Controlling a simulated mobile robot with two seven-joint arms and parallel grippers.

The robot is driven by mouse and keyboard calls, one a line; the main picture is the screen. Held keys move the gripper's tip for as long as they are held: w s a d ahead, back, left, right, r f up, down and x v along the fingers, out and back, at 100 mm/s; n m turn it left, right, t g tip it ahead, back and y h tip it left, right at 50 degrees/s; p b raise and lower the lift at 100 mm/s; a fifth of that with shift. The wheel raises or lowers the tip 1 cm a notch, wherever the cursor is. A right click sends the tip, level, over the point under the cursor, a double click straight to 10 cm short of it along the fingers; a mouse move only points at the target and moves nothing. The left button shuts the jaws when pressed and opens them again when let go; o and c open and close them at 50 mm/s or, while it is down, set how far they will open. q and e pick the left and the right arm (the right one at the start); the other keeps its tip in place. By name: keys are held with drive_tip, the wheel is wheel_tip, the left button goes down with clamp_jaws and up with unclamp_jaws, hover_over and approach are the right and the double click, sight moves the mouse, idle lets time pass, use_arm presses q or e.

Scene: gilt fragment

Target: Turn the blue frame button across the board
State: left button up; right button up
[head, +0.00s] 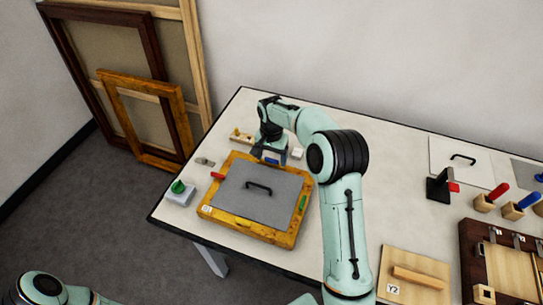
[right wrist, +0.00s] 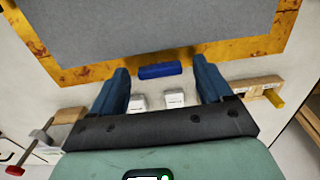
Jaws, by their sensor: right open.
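The gilt frame (head: 215,208) lies flat on the table with a grey board (head: 245,203) in it, which has a black handle (head: 258,187). The blue frame button (right wrist: 160,70) sits on the frame's far rail, its length along the rail; it also shows in the head view (head: 271,161). My right gripper (right wrist: 160,67) is open, one finger beyond each end of the button, apart from it. A red button (head: 217,175) is on the left rail and a green button (head: 303,202) on the right rail. My left gripper is out of view.
Two white blocks (right wrist: 174,98) lie behind the frame, between my fingers, beside a wooden piece (head: 241,135). A green-topped box (head: 179,192) stands left. A Y2 board (head: 415,278), a black stand (head: 438,186) and wooden holders are at right.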

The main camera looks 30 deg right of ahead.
drive_tip(key=c, duration=1)
drive_tip(key=shift+c, duration=0.2)
drive_tip(key=shift+n, duration=0.3)
drive_tip(key=n, duration=0.3)
drive_tip(key=shift+n, duration=0.3)
drive_tip(key=n, duration=0.4)
drive_tip(key=shift+n, duration=0.3)
drive_tip(key=n, duration=0.4)
drive_tip(key=shift+n, duration=2.5)
